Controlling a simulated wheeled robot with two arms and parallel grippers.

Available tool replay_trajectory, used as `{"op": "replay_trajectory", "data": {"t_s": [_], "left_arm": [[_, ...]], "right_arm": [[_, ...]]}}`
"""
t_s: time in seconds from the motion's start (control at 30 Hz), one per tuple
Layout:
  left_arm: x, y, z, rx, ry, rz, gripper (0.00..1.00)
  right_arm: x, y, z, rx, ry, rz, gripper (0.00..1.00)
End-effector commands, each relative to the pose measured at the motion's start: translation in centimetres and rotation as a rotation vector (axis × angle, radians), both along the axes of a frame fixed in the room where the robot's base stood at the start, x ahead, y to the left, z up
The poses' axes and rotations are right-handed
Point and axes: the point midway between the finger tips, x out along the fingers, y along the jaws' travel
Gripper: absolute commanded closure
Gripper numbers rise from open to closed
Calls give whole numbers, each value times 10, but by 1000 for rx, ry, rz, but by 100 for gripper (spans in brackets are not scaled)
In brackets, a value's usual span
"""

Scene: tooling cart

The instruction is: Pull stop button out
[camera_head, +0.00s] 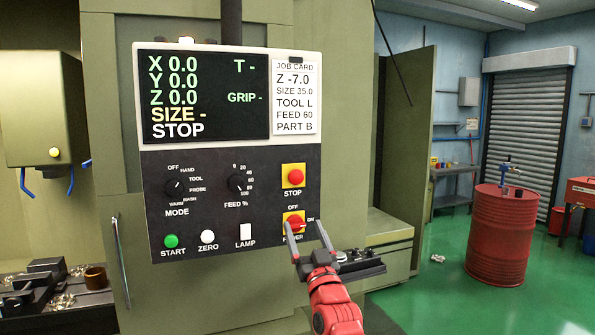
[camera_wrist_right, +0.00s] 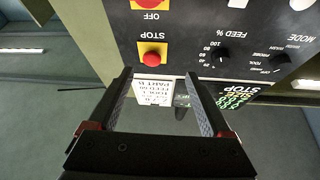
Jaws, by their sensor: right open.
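The red stop button (camera_head: 296,177) sits on a yellow plate labelled STOP at the right of the black control panel. It also shows upside down in the right wrist view (camera_wrist_right: 152,59), just past the fingertips and roughly between them. My right gripper (camera_head: 304,232) is open and empty, below the stop button and in front of the power switch. In the wrist view its two fingers (camera_wrist_right: 158,74) are spread apart, with nothing between them. I cannot tell the exact gap between fingertips and panel. My left gripper is not in view.
The red power switch (camera_head: 295,222) on its yellow plate lies just below the stop button, close to my fingers. The feed knob (camera_head: 239,184) and white lamp switch (camera_head: 246,231) are to the left. The job card (camera_head: 295,97) is above. The display (camera_head: 205,95) reads STOP.

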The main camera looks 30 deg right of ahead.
Motion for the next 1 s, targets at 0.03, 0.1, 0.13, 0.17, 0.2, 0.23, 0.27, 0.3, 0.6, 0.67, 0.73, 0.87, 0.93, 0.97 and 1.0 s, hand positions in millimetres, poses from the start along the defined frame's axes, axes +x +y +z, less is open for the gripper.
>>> {"op": "replay_trajectory", "data": {"t_s": [0.03, 0.1, 0.13, 0.17, 0.2, 0.23, 0.27, 0.3, 0.6, 0.67, 0.73, 0.87, 0.93, 0.97, 1.0], "left_arm": [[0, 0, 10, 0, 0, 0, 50], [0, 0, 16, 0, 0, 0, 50], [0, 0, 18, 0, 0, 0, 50], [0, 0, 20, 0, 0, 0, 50], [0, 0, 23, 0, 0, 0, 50], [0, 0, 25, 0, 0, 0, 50], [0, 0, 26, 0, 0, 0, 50], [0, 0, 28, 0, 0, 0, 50], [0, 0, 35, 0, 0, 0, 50], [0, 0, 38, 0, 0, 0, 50], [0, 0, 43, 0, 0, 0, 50], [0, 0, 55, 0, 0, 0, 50], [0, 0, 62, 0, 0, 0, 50], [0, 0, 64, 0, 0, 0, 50], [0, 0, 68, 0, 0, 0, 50]], "right_arm": [[-5, -8, 32, -17, 47, 3, 17], [-11, -12, 56, -42, 143, 14, 17], [-15, -13, 66, -56, 183, 16, 17], [-19, -13, 72, -68, 226, 19, 17], [-24, -14, 80, -85, 277, 18, 17], [-29, -14, 85, -97, 317, 19, 17], [-33, -14, 88, -108, 353, 17, 17], [-39, -14, 92, -124, 394, 13, 17], [-55, -15, 98, -173, 546, -6, 17], [-48, -17, 98, -171, 548, -5, 17], [-36, -20, 97, -168, 552, -4, 17], [-7, -26, 99, -168, 552, -1, 17], [8, -30, 100, -169, 550, -3, 17], [15, -31, 100, -169, 549, -3, 17], [24, -34, 99, -168, 549, -4, 17]]}}
